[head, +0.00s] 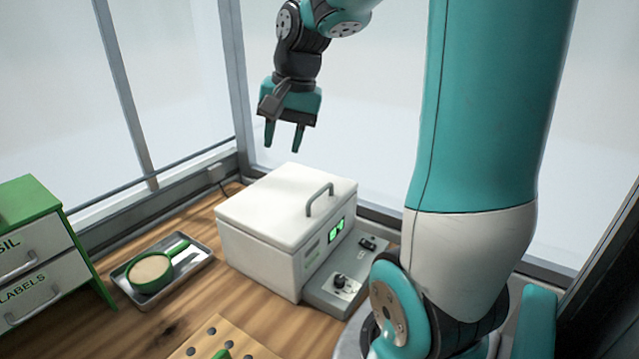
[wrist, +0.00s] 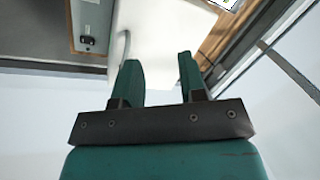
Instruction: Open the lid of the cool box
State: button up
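The white cool box (head: 262,248) stands on the wooden bench in the middle of the head view. Its lid (head: 275,205) lies flat and closed, with a grey-green bar handle (head: 319,198) on its right part. My gripper (head: 284,150) is in the air above the back of the box, fingers pointing down, open and empty. In the wrist view my gripper (wrist: 160,75) shows its two green fingers apart with nothing between them. The white lid (wrist: 165,35) is beyond the fingertips, and the handle (wrist: 124,45) shows near the left finger.
A control panel with knobs (head: 340,284) adjoins the box's right side. A metal tray (head: 205,254) with a green scoop (head: 150,270) lies to the left. A green drawer unit (head: 35,250) stands far left. Window frames rise behind. The air above the lid is free.

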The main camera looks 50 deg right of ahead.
aim_at(321, 191)
jog(key=s+d+m+h, duration=0.1)
jog(key=d+m, duration=0.2)
jog(key=d, duration=0.3)
jog(key=s+d+m, duration=0.2)
jog(key=d+m, duration=0.1)
jog(key=d, duration=0.3)
jog(key=w+f, duration=0.1)
jog(key=f, duration=0.4)
jog(key=w+f+p, duration=0.1)
jog(key=f, duration=0.4)
jog(key=w+f+p, duration=0.1)
jog(key=f, duration=0.5)
jog(key=shift+w, duration=0.3)
jog(key=shift+c, duration=0.5)
jog(key=shift+r, duration=0.1)
grip_shut()
